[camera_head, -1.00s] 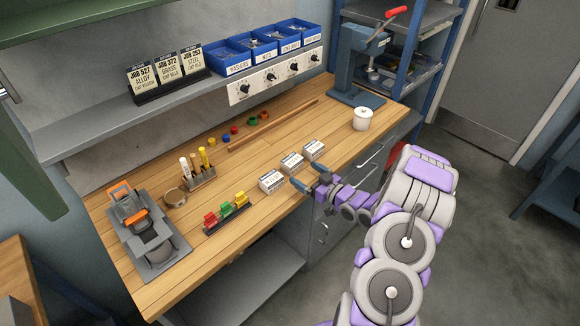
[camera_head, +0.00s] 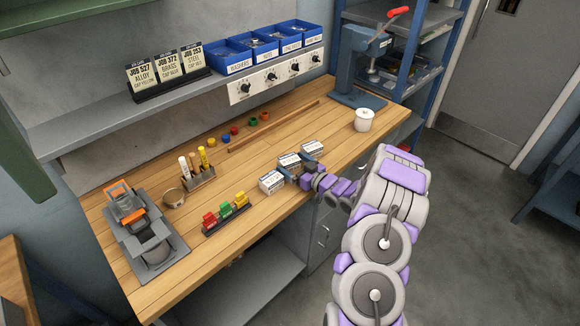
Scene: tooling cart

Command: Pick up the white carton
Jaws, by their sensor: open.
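Three small white cartons with dark printed labels stand in a slanted row near the front edge of the wooden bench: a left carton (camera_head: 271,182), a middle carton (camera_head: 289,160) and a right carton (camera_head: 313,148). The label text is too small to read. My gripper (camera_head: 301,166) is open at the near side of the middle carton. One finger reaches between the left and middle cartons, the other towards the gap beside the right carton. I cannot tell whether the fingers touch any carton. The gripper hides part of the middle carton's near side.
The wooden bench (camera_head: 150,272) has a rack of colored blocks (camera_head: 226,213), a holder with upright tubes (camera_head: 199,178) and a grey-orange device (camera_head: 140,225) at left. A wooden strip (camera_head: 272,127) lies behind the cartons.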

